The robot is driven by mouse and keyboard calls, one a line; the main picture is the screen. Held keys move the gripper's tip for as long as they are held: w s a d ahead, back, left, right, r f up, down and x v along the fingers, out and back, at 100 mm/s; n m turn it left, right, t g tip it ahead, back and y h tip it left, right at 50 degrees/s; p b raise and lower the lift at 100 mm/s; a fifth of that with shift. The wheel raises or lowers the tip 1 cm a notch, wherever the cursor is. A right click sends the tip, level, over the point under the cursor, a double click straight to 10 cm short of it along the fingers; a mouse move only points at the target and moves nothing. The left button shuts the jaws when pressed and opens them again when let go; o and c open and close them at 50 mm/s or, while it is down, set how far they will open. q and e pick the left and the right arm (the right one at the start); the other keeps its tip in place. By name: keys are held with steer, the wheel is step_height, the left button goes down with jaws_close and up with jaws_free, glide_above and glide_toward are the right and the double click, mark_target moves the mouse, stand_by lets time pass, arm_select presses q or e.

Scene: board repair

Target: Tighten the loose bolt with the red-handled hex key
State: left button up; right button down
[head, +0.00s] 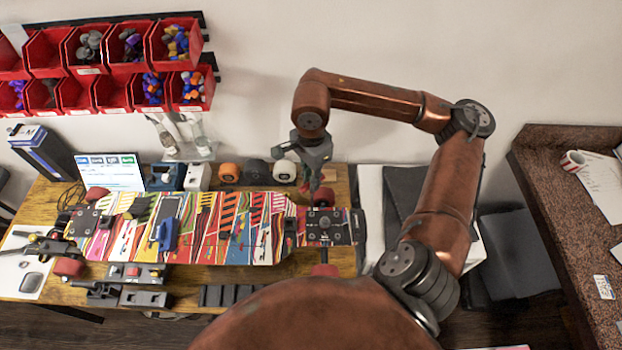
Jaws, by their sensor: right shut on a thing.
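A skateboard deck (235,228) with a colourful striped pattern lies across the wooden bench. A dark metal plate with several bolts (325,226) sits at its right end; I cannot tell which bolt is loose. My right gripper (314,181) points down just behind this plate and is shut on the red-handled hex key (323,196). Only a small red part shows below the fingers. The key's shaft, and whether it touches a bolt, cannot be made out. My left gripper is not in view.
Red bins (85,88) with small parts hang on the wall. A tablet (110,172), spray bottles and several wheels (285,171) stand along the bench's back. Metal blocks (145,298) lie in front of the board. A brown counter (560,165) stands at right.

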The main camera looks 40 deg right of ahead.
steer(key=shift+n, duration=0.3)
steer(key=n, duration=0.3)
steer(key=shift+s+n, duration=0.1)
steer(key=shift+n, duration=0.2)
steer(key=n, duration=0.4)
stand_by(0.4)
steer(key=n, duration=0.4)
steer(key=shift+d, duration=0.1)
